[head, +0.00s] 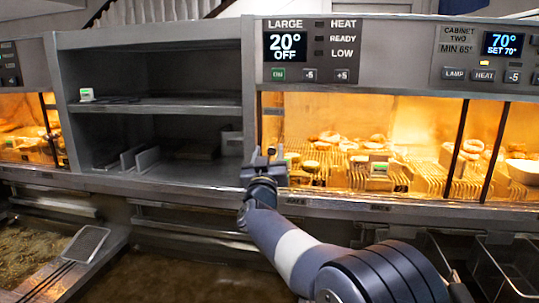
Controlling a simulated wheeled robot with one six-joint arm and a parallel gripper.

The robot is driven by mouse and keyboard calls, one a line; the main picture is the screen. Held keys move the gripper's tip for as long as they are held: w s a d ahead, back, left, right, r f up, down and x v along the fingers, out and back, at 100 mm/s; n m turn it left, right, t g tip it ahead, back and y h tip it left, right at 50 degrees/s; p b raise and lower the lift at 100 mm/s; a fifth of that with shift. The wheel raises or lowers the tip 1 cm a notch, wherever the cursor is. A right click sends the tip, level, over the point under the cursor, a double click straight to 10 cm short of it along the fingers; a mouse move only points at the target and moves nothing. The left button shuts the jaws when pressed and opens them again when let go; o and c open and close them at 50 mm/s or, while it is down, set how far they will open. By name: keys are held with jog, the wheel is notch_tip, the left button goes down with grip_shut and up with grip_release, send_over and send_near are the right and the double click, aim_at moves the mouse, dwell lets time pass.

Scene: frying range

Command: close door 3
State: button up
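No door marked 3 can be read, so I cannot tell which door it is. The lit cabinet on the right (330,105) has a glowing front with dark upright door edges, one at its right part (456,148) and another (494,150) beside it. Whether these panels are open or shut is unclear. My gripper (268,155) is raised in front of the cabinet's lower left corner, by the post next to the open shelves. Its two fingers point up with a gap between them, and nothing shows in it. Contact with the cabinet cannot be told.
Open grey shelves (160,107) stand left of the lit cabinet, with a small white tag holder (87,95). Another lit cabinet (22,115) is at far left. Control panels (345,50) run above. Wire baskets (500,270) are at lower right and a fryer vat (25,255) at lower left.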

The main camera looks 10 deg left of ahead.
jog(key=b+v, duration=0.4)
jog(key=v, duration=0.6)
jog(key=shift+s+f, duration=0.15)
jog(key=shift+s, duration=0.25)
jog(key=p+x, duration=0.4)
jog(key=x, duration=0.6)
jog(key=shift+w+d+r, duration=0.1)
jog(key=shift+w+r, duration=0.1)
jog(key=shift+w, duration=0.15)
jog(key=shift+w+d+f, duration=0.15)
jog(key=shift+d, duration=0.05)
jog(key=shift+d+b, duration=0.4)
jog(key=shift+d, duration=0.2)
